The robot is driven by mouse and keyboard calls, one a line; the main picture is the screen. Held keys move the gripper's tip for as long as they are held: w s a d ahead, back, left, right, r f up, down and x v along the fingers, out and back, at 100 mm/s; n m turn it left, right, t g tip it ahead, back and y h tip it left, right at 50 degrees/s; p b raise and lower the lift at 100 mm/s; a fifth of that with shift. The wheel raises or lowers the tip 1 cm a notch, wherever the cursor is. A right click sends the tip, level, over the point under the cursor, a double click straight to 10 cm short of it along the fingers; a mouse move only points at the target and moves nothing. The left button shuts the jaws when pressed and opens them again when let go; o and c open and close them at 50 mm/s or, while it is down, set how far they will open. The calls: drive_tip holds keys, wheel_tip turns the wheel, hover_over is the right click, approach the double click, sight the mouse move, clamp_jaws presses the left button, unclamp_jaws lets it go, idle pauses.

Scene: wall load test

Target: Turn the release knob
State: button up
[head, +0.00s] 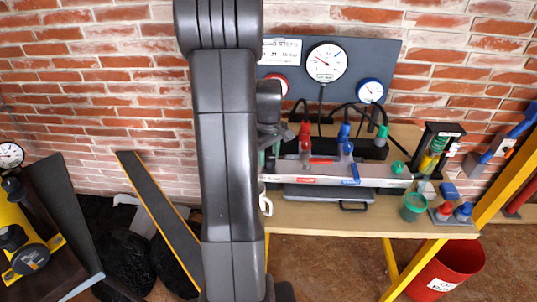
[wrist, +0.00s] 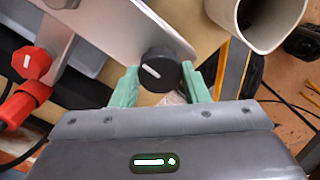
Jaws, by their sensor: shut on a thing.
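A round black knob (wrist: 160,66) with a white pointer line sits at the end of a grey metal panel (wrist: 122,25) in the wrist view. My gripper (wrist: 161,82) has its two green fingers on either side of the knob and is shut on it. The pointer line runs slantwise across the knob's face. In the head view my arm hides the knob and most of the gripper. The long grey manifold panel (head: 335,176) shows there to the right of my arm, on the bench (head: 330,217).
Red valve handles (wrist: 31,63) stand left in the wrist view; a pale open tube (wrist: 257,18) is at upper right. A gauge board (head: 385,55) stands behind the bench. A green cup (head: 413,207) and a red bucket (head: 447,270) are at right.

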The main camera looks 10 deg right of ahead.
sight(269, 157)
drive_tip(key=shift+w+r, duration=0.1)
idle(0.3)
drive_tip(key=o, duration=1)
wheel_tip(269, 157, up, 14)
drive_tip(key=shift+f, duration=0.1)
drive_tip(key=shift+f, duration=0.15)
wheel_tip(269, 157, down, 14)
drive_tip(key=shift+r, duration=0.15)
idle(0.5)
